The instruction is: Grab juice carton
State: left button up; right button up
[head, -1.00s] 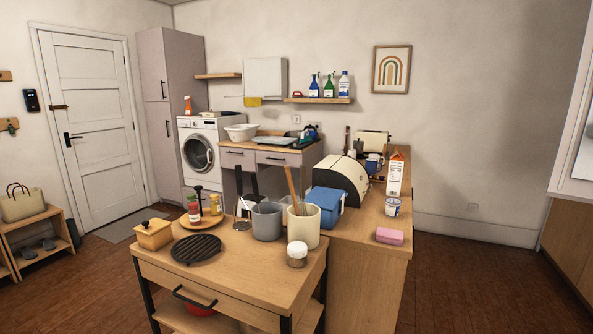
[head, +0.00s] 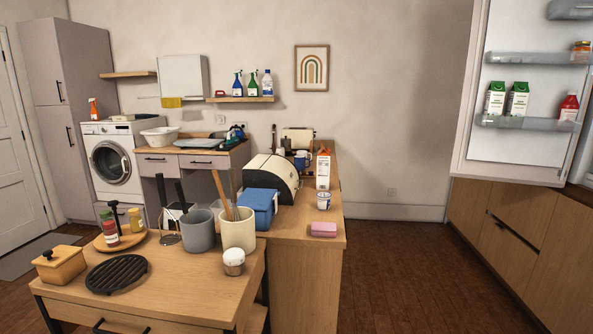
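A white carton with an orange top (head: 323,170) stands upright on the far part of the wooden counter, beside the bread box. Two white-and-green cartons, a left one (head: 495,99) and a right one (head: 517,100), stand upright on a door shelf of the open fridge at the right. I cannot read the labels, so I cannot tell which carton holds juice. Neither of my grippers shows in the head view.
The open fridge door (head: 515,150) also holds a red bottle (head: 569,107) and a jar (head: 581,50). The counter (head: 300,229) bears a bread box (head: 272,177), a blue box (head: 259,206) and a pink block (head: 323,229). The brown floor (head: 410,270) between counter and right-hand cabinets is clear.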

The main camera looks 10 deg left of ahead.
aim_at(324, 154)
jog(key=i+l+z, duration=0.25)
jog(key=i+z, duration=0.3)
jog(key=i, duration=0.2)
jog(key=i+l, duration=0.15)
jog(key=i, duration=0.6)
jog(key=i+l, duration=0.15)
jog(key=i, duration=0.55)
